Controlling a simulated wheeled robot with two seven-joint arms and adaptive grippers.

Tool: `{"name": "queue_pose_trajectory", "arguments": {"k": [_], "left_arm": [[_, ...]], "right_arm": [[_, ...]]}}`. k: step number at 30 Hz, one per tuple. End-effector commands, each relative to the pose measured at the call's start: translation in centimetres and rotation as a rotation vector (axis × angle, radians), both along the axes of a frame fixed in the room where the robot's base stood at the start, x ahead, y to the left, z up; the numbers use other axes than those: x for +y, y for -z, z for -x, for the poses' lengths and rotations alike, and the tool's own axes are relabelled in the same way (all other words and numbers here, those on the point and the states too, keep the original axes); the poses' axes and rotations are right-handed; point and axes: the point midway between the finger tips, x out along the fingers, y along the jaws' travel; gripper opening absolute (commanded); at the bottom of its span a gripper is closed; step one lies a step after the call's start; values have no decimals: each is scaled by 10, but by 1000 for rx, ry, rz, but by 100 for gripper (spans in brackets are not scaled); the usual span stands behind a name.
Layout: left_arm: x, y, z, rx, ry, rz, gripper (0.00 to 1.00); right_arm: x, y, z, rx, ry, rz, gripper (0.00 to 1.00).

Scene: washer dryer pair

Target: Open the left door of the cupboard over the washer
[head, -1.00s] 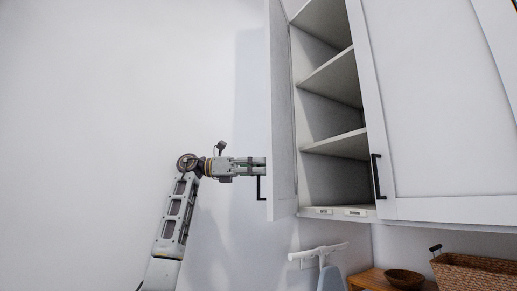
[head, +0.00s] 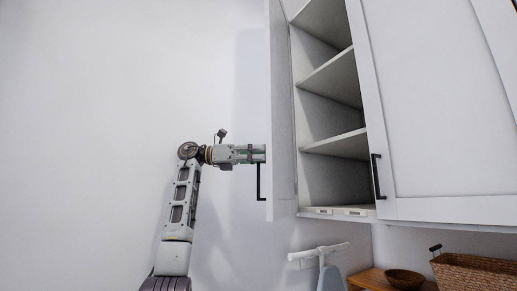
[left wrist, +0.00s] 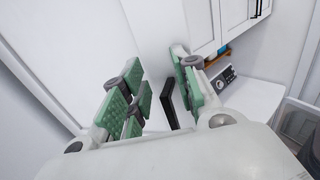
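The left cupboard door (head: 282,120) stands swung wide open, seen almost edge-on in the head view. Its black bar handle (head: 261,182) is on the outer face near the lower free edge. My left gripper (head: 259,153) is at that outer face, just above the handle's visible part; its fingertips are partly hidden behind the door edge. In the left wrist view my left gripper (left wrist: 160,97) has its green pads spread apart, with the dark handle (left wrist: 172,106) showing between them and not clamped. My right gripper is in neither view.
The cupboard's shelves (head: 335,75) are bare where visible. The right door (head: 435,100) is shut, with its own black handle (head: 376,176). Below are an ironing board (head: 318,252), a wooden bowl (head: 404,279) and a wicker basket (head: 475,274). The wall left of my arm is clear.

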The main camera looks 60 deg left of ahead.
Motion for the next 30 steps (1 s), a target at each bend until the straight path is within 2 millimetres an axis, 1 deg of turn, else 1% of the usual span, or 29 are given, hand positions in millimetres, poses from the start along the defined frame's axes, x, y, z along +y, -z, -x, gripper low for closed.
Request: {"name": "queue_pose_trajectory", "arguments": {"k": [9,15,29,30], "left_arm": [[0,-14,0,-2,1,1,30],[0,-20,0,-1,0,1,30],[0,-23,0,0,0,0,30],[0,-23,0,0,0,0,26]], "right_arm": [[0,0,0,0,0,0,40],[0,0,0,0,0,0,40],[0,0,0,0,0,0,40],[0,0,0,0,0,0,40]]}}
